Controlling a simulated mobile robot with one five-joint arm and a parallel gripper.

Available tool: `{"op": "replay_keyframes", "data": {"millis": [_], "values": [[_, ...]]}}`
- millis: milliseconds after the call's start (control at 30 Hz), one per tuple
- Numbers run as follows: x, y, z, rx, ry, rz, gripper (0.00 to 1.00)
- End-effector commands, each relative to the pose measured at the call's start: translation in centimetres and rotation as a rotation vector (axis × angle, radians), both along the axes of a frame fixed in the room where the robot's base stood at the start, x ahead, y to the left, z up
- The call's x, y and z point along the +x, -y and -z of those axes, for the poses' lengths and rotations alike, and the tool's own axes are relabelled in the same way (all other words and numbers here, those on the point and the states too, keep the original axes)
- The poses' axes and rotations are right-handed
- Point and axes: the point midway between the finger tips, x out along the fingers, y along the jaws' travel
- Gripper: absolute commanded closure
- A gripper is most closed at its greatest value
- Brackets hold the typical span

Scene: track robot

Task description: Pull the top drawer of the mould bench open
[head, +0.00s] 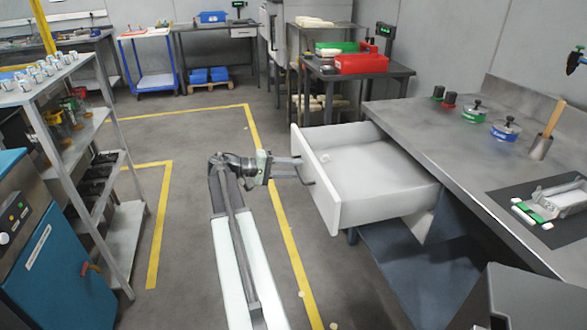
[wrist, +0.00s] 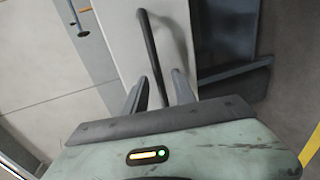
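The top drawer (head: 375,181) of the mould bench (head: 440,130) stands pulled far out, and its white inside shows in the head view. Its dark bar handle (head: 307,172) is on the white front panel (head: 318,180). My gripper (head: 297,166) is at the handle. In the wrist view, the handle (wrist: 149,45) runs between my two fingers (wrist: 157,88), with a visible gap on each side. The fingers are apart and hold nothing that I can see. The white drawer front (wrist: 118,40) lies just beyond them.
Green and blue lidded pots (head: 505,130) and a grey mat (head: 540,212) are on the bench top. A shelf rack (head: 85,150) and blue cabinet (head: 60,260) stand left. Red and green bins (head: 360,64) sit behind.

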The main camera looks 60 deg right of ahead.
Motion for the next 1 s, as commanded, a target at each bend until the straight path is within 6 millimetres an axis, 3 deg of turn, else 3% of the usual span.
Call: {"op": "replay_keyframes", "data": {"millis": [200, 600, 1000], "values": [[0.5, -0.4, -0.2, -0.001, -0.001, -0.002, 0.68], [5.7, -4.6, -1.6, 0.000, 0.000, -0.002, 0.68], [5.9, -4.9, -1.6, 0.000, 0.000, 0.001, 0.68]]}}
